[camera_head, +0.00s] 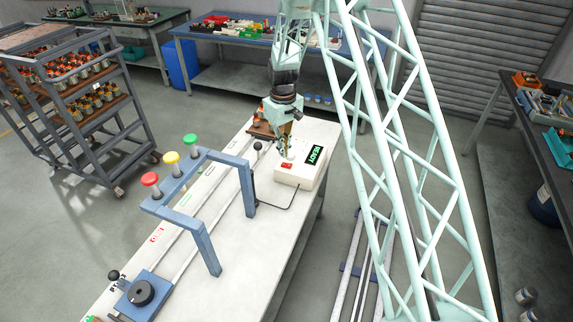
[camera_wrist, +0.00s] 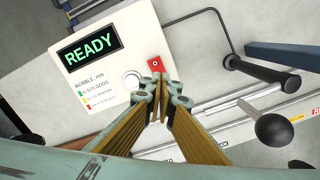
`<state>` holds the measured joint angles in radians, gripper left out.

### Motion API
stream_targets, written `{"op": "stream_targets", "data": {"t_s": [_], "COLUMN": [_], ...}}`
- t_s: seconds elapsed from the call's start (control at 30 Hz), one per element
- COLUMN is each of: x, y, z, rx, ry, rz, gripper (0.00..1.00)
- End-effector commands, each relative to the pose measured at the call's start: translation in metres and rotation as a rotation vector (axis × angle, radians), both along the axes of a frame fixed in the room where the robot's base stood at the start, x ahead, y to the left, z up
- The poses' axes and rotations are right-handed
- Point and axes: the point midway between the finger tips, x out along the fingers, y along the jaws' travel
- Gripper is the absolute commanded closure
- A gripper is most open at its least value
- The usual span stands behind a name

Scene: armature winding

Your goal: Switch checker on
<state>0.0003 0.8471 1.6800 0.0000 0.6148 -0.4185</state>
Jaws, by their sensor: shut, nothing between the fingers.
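The checker (camera_head: 301,171) is a cream box on the white table, with a lit green display (camera_head: 316,156) reading "READY". In the wrist view the display (camera_wrist: 91,49) reads the same. A red switch (camera_wrist: 157,65) sits near the box's edge; it also shows in the head view (camera_head: 287,165). A round white button (camera_wrist: 133,81) is beside it. My gripper (camera_wrist: 160,103) is shut and empty, its fingertips just short of the red switch in the picture. I cannot tell whether they touch the box. In the head view my gripper (camera_head: 285,153) is over the checker.
A blue frame (camera_head: 205,185) with red, yellow and green lamps stands left of the checker. A black handle (camera_wrist: 255,70) and a black-knobbed lever (camera_wrist: 271,130) lie close by. A rack (camera_head: 75,90) stands at the left.

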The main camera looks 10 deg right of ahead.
Motion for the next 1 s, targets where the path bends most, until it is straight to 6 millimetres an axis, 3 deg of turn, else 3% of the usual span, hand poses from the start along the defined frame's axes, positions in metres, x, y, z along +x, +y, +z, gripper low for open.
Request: {"op": "stream_targets", "data": {"t_s": [0.43, 1.0], "x": [0.0, 0.0], "y": [0.0, 0.0], "z": [0.021, 0.022], "rx": [0.0, 0.0], "ry": [-0.001, 0.0], "rz": [0.0, 0.0], "gripper": [1.0, 1.0]}}
